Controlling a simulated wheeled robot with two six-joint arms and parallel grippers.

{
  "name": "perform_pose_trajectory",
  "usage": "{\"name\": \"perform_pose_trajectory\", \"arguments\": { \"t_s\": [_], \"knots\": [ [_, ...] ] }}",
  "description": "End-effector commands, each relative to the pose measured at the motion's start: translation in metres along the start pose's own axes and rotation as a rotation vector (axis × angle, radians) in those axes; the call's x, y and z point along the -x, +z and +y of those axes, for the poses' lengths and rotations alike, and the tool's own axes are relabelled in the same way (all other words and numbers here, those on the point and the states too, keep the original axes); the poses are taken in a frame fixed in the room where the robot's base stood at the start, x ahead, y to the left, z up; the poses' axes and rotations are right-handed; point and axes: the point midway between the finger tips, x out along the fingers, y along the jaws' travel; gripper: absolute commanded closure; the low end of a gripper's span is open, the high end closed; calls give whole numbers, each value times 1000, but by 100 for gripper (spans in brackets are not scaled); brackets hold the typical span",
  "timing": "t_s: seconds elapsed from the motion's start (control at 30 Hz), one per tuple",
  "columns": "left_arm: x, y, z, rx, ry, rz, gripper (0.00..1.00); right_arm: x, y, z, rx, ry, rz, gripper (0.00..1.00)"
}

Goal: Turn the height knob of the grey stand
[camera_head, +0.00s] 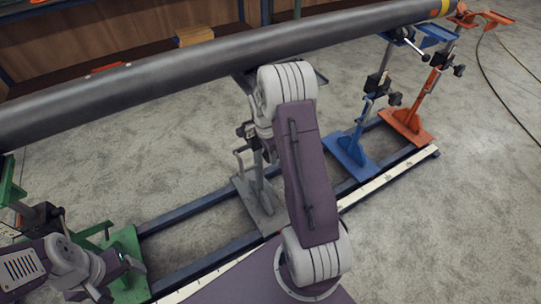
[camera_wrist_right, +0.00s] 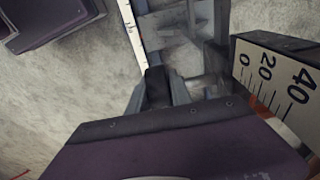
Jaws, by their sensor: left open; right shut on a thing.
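The grey stand (camera_head: 262,200) is under the pipe in the head view, partly hidden by my right arm. My right gripper (camera_head: 252,132) is at its upper part, mostly behind my own wrist. In the right wrist view, the dark fingers of my right gripper (camera_wrist_right: 182,88) are at the stand's grey post, shut on the height knob, which is largely hidden between them. A white scale plate (camera_wrist_right: 280,75) marked 0, 20 and 40 is right beside them. My left gripper (camera_head: 128,268) is open at the lower left, near the green stand's base and apart from the grey stand.
A long dark pipe (camera_head: 190,65) runs across the top. A green stand (camera_head: 122,250) is at left, blue (camera_head: 350,155) and orange (camera_head: 407,122) stands at right. A dark rail (camera_head: 195,210) and a white ruler strip (camera_head: 385,178) run along the floor. Bare floor lies front right.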

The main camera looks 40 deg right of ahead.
Motion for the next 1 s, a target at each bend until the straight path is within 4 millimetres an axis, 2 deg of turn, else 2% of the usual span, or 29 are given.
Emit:
{"name": "perform_pose_trajectory", "arguments": {
  "t_s": [0.17, 0.7, 1.0],
  "knots": [
    [-24, 2, 0, 0, 0, 0, 26, -7, 2, -1, 9, -4, 138, 100],
    [-144, 15, -3, 0, 0, 0, 26, -16, 3, -2, 4, -7, 651, 100],
    [-197, 20, -4, 0, 0, 0, 26, -14, 1, -1, 1, -6, 914, 100]
  ]
}}
